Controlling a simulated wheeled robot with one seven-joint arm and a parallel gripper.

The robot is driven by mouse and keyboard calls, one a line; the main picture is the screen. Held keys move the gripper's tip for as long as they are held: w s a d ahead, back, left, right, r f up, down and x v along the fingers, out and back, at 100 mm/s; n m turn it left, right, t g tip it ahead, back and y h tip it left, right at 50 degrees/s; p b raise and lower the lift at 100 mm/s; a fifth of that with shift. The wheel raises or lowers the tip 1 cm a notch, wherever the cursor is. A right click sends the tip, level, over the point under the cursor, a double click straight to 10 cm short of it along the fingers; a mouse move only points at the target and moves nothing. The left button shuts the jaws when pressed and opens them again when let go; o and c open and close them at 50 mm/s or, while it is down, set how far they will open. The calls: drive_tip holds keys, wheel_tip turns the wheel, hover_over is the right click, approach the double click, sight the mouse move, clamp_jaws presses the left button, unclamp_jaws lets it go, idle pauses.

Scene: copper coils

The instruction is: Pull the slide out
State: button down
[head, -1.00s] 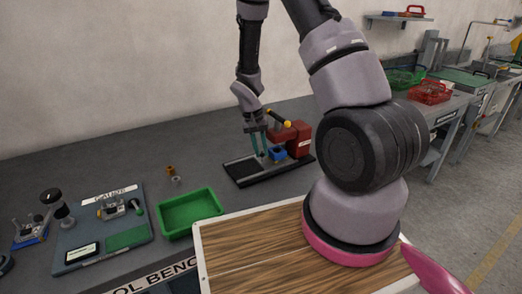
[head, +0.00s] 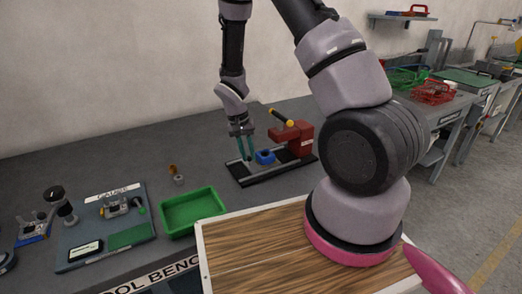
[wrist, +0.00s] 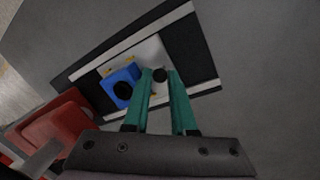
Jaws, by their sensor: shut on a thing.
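The slide is a light metal plate (wrist: 155,54) carrying a blue block (wrist: 121,84) with a dark round hole, on a black base with pale rails (head: 245,176). The blue block also shows in the head view (head: 264,157). My gripper (wrist: 160,78) has green fingers shut on a small black knob (wrist: 160,75) on the slide. In the head view my gripper (head: 245,158) is low over the left part of the base, left of the blue block. The red press body (head: 298,136) stands at the right end of the base.
A green tray (head: 193,211) stands in front and left of the base. Small brass and grey parts (head: 177,176) lie behind it. The bench behind the base is clear.

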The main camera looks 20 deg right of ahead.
drive_tip(key=a, duration=0.4)
drive_tip(key=s+a, duration=0.1)
drive_tip(key=shift+a, duration=0.4)
drive_tip(key=c, duration=1)
unclamp_jaws()
drive_tip(key=shift+a, duration=0.1)
drive_tip(key=shift+r, duration=0.1)
wheel_tip(320, 180, up, 10)
drive_tip(key=a, duration=0.1)
drive_tip(key=shift+w+a+r, duration=0.2)
drive_tip(key=shift+w+a, duration=0.15)
